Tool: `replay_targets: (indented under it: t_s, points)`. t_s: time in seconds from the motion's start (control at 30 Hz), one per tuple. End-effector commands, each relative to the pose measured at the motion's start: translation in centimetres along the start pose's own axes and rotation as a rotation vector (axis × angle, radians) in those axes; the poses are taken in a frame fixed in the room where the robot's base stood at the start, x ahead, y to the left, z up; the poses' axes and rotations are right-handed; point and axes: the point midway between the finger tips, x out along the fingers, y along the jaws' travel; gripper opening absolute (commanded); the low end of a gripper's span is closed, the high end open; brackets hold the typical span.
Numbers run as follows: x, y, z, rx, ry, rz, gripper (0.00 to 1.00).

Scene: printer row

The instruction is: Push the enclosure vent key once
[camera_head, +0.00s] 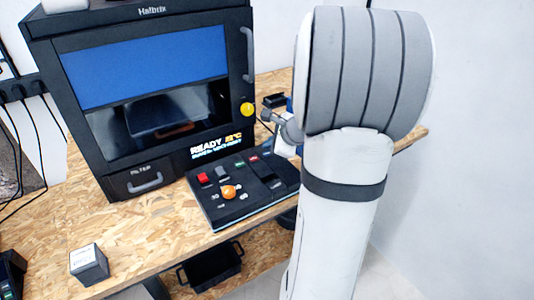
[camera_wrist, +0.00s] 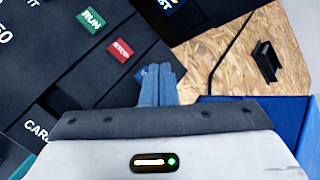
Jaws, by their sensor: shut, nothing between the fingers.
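The control panel (camera_head: 245,186) lies on the bench in front of the enclosed printer (camera_head: 150,90). It carries a row of keys. In the wrist view a green RUN key (camera_wrist: 91,19) and a red key (camera_wrist: 121,50) show in line. A small blue patch (camera_wrist: 140,75), perhaps a third key's label, shows beside my fingertips and is mostly hidden by them. I cannot read any vent label. My gripper (camera_wrist: 161,70) is shut and empty, its blue fingers together over this end of the row. Whether they touch the panel is unclear. My arm hides part of the panel in the head view.
The panel also has an orange knob (camera_head: 229,192) and a red button (camera_head: 202,177). A yellow button (camera_head: 247,109) is on the printer's front. A small black holder (camera_wrist: 265,61) stands on the bench beyond the panel. A grey-white box (camera_head: 89,264) stands front left.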

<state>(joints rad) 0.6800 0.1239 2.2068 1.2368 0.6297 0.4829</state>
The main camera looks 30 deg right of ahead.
Motion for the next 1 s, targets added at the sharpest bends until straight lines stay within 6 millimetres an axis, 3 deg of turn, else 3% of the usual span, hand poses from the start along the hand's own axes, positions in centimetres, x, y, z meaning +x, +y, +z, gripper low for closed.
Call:
replay_targets:
  t_s: [1.0]
  points:
    - [0.56, 0.42, -0.43, 0.0, 0.0, 0.0, 0.0]
